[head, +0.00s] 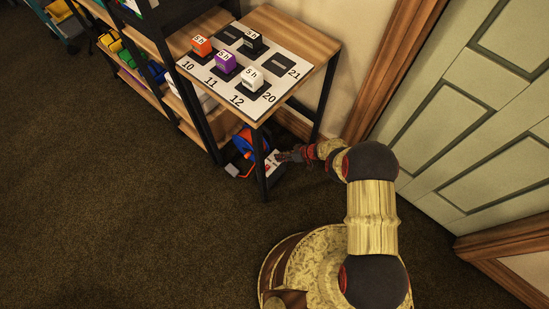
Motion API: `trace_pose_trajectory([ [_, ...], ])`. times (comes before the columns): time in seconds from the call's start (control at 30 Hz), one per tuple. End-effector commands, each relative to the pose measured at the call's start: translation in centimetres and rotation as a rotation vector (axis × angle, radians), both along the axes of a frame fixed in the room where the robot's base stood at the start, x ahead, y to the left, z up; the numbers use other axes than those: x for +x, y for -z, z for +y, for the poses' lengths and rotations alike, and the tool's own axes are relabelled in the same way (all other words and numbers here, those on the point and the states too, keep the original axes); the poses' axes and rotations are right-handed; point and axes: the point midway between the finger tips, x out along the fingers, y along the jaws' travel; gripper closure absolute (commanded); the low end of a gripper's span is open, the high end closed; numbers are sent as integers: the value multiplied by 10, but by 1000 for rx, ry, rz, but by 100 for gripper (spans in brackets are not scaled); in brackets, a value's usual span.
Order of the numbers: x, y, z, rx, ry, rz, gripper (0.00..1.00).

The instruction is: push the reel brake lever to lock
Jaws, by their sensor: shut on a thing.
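The cable reel (246,142), blue with orange-red parts, stands low under the small wooden table, partly hidden by a black table leg. A white plate with small dark print (273,163) is beside it, just right of that leg. My gripper (281,157) reaches in from the right at the white plate, low under the tabletop. It is shut on a small part there, which appears to be the reel brake lever. The lever itself is too small and covered to make out, so its position cannot be told.
The table (318,54) carries a numbered white mat (222,87) with orange, purple, white and black-and-white blocks. Its black legs stand close to my gripper. A shelf with colored bins (132,60) is at left. A green door (480,110) is at right. Brown carpet (110,200) is clear at left.

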Motion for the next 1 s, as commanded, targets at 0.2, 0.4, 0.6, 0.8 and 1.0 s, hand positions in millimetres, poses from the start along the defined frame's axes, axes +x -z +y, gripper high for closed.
trace_pose_trajectory([
  [0.2,-3,3,-8,38,0,-30,100],
  [0.4,-3,2,-9,45,-1,-37,100],
  [0.6,-4,3,-9,45,-1,-36,100],
  [0.8,-3,3,-9,45,-1,-36,73],
  [1.0,-3,2,-9,44,0,-36,62],
])
